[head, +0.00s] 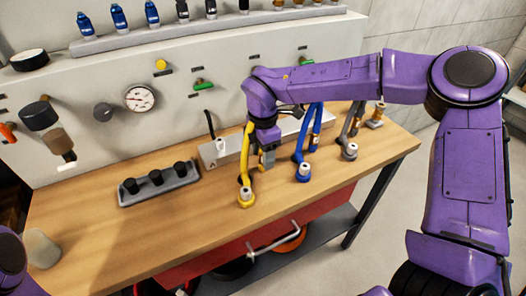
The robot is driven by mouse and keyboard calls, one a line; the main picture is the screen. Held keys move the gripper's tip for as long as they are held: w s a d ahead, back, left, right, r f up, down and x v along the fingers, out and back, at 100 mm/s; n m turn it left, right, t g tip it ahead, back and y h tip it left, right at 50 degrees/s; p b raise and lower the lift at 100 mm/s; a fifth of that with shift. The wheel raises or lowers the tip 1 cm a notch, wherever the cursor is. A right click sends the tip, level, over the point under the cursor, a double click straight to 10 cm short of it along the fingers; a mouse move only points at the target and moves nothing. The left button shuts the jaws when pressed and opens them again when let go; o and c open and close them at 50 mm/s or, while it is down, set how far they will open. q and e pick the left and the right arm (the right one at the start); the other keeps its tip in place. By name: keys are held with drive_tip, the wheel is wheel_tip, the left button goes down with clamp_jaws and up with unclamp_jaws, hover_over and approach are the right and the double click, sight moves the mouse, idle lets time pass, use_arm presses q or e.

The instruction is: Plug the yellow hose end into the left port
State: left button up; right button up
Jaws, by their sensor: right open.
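The yellow hose (244,165) comes down in front of the grey bar and ends in a yellow hose end (246,201) with a silver fitting, upright on the wooden bench. My right gripper (266,162) points down just behind and right of the yellow hose, near the bar. It is open, with nothing seen between its fingers. The long grey bar (213,157) stands along the back of the bench, with a white fitting on top at its left end. My right arm hides part of it; I cannot tell which opening is the left port. My left gripper is out of view.
A blue hose end (303,173) and a grey hose end (349,152) stand to the right. A rack with black caps (131,187) lies to the left. The wall panel with a gauge (139,98) rises behind. The bench's front left is largely clear.

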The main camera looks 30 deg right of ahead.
idle(0.6)
clamp_jaws()
drive_tip(key=shift+r, duration=0.15)
drive_tip(key=shift+r+p, duration=1.9)
drive_tip(key=shift+r, duration=1)
